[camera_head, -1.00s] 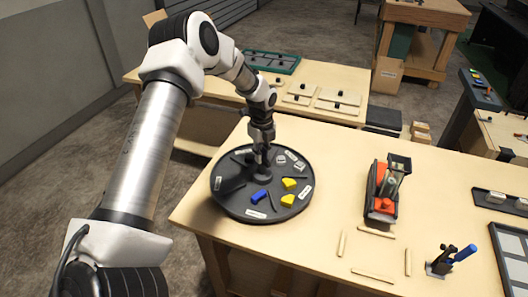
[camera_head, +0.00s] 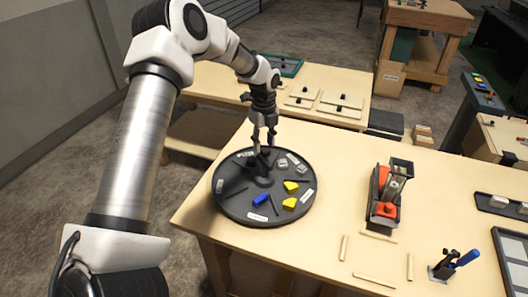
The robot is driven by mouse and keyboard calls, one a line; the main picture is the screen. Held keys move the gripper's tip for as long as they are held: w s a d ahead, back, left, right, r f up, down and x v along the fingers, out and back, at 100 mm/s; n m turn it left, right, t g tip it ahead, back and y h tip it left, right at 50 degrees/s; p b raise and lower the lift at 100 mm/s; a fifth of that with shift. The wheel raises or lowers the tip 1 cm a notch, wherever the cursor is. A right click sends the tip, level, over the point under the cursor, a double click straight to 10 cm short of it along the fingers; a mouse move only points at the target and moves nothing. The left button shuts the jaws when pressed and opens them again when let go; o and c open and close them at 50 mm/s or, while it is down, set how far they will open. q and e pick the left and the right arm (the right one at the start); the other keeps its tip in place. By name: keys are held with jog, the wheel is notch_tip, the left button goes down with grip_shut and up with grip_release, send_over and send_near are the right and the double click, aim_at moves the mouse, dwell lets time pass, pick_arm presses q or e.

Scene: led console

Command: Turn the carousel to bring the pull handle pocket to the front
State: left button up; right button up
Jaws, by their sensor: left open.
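The carousel (camera_head: 238,207) is a dark round disc on the near table's left part, with thin dividers, white labels and a raised centre hub (camera_head: 264,168). A blue piece (camera_head: 261,201) sits at its front. Two yellow pieces (camera_head: 290,187) sit at the right, and small grey pieces (camera_head: 283,163) lie at the back right. I cannot tell which pocket is the pull handle's. My left gripper (camera_head: 263,147) points down over the hub, fingers apart, with nothing seen between them; whether the tips touch the hub is unclear. My right gripper is not in view.
A red and dark device (camera_head: 384,197) stands right of the carousel. Thin wooden strips (camera_head: 375,281) lie in front of it, with a blue-handled tool (camera_head: 463,258) in a holder nearby. A second table (camera_head: 215,79) with boards stands behind. Tabletop between carousel and device is clear.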

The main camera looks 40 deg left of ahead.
pick_arm(q)
notch_tip(320, 180, up, 6)
dwell(0.6)
